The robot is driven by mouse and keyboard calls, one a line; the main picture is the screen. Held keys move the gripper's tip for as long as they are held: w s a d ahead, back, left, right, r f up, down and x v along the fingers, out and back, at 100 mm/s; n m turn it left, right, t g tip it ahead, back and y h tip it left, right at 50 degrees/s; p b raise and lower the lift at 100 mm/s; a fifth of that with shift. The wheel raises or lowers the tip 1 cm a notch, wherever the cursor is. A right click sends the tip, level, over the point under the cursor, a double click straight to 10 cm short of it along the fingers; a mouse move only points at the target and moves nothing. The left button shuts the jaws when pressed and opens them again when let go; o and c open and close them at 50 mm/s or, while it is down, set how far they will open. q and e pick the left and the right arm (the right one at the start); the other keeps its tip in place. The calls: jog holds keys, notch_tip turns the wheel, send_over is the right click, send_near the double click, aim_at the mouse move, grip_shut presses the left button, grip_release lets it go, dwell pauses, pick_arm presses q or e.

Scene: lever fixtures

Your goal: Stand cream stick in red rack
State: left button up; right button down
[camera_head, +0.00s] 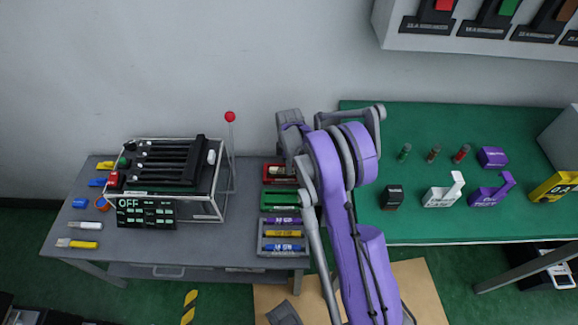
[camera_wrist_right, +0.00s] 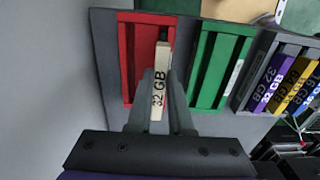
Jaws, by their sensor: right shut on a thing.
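The cream stick (camera_wrist_right: 161,85), marked 32 GB, is between the fingers of my right gripper (camera_wrist_right: 160,100) in the right wrist view. The gripper is shut on it. The stick's far end overlaps the red rack (camera_wrist_right: 126,60); I cannot tell whether it is seated in a slot or just above. In the head view the red rack (camera_head: 266,180) is at the top of the row of racks on the grey table, with a pale stick (camera_head: 277,170) over it. My right arm partly covers that spot. My left gripper is not in view.
A green rack (camera_wrist_right: 205,70) stands beside the red one, and looks empty. A lever fixture (camera_head: 170,165) with an OFF display stands to the left. A green table (camera_head: 430,220) is on the right.

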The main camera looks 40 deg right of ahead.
jog(key=shift+f+b, duration=0.95)
jog(key=shift+f, duration=0.35)
jog(key=c, duration=0.7)
grip_release()
jog(key=shift+c, duration=0.2)
jog(key=shift+r, duration=0.1)
notch_tip(320, 180, up, 11)
jog(key=shift+f+p, duration=0.2)
jog(key=shift+p, duration=0.55)
jog(key=s+a+r+m+t+p, duration=0.1)
jog(key=s+a+r+m+p, duration=0.2)
jog(key=a+r, duration=0.55)
jog(key=s+a+r+m+t+p, duration=0.2)
jog(key=s+a+r+m+p, duration=0.1)
jog(key=s+a+r, duration=0.2)
jog(key=s+a+r+m+t+p, duration=0.2)
jog(key=s+a+r+m+p, duration=0.2)
jog(key=s+a, duration=0.5)
jog(key=s+r, duration=0.1)
jog(key=s, duration=0.3)
jog(key=shift+s+a+r, duration=0.2)
jog(key=shift+r, duration=0.15)
